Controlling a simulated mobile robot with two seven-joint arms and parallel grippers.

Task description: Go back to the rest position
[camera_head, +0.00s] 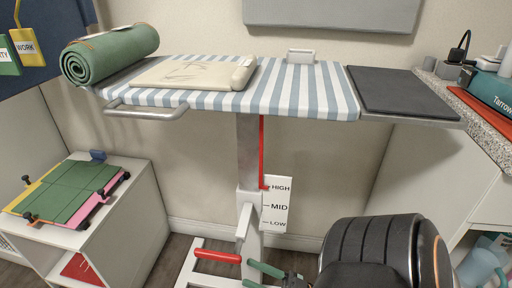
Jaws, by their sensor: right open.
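My right gripper (252,273) is low at the bottom edge of the head view, its two green fingers apart and nothing seen between them. It is in front of the foot of an ironing board's stand, just right of a red-handled lever (217,257). I cannot tell whether a finger touches the stand. My right arm's black link fills the bottom right. My left gripper is not in view. The striped ironing board (305,88) stands level above, with a height label reading HIGH, MID, LOW (276,205) on its column.
A rolled green mat (112,54) and a folded cream cloth (190,72) lie on the board, with a dark pad (405,92) at its right end. A white cabinet (125,225) stands left. A speckled counter (482,112) is at right.

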